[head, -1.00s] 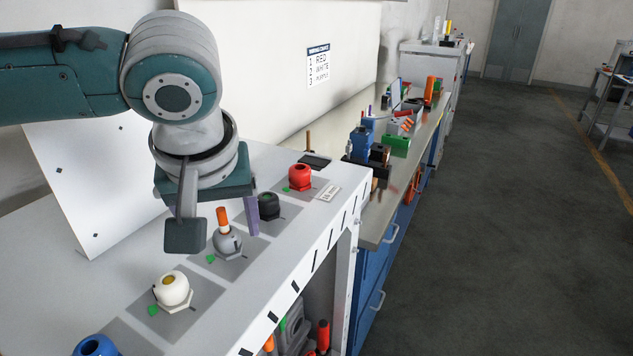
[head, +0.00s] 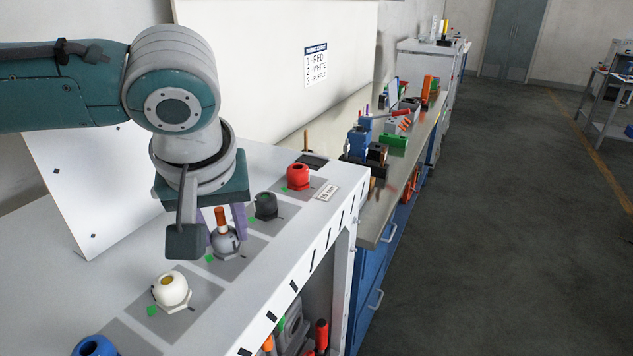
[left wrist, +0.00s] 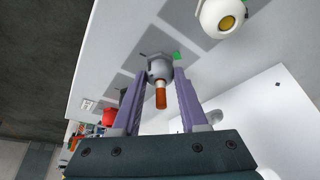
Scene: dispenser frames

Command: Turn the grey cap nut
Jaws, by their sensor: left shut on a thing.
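The grey cap nut (head: 226,243) sits on a dark grey square on the light bench top, with an orange-brown peg (head: 221,217) standing up from its top. A green mark lies beside its base. My left gripper (head: 215,238) is above it, pointing down, with its purple fingers on either side of the nut. In the left wrist view the two fingers (left wrist: 159,78) close in on the nut (left wrist: 160,67), the peg between them. The gripper is shut on the nut. The near finger and palm partly hide it in the head view. My right gripper is not in view.
A white nut (head: 172,289) and a blue nut (head: 95,346) stand nearer on the same row. A black nut (head: 265,206) and a red nut (head: 298,176) stand farther along. A white board (head: 95,190) leans behind.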

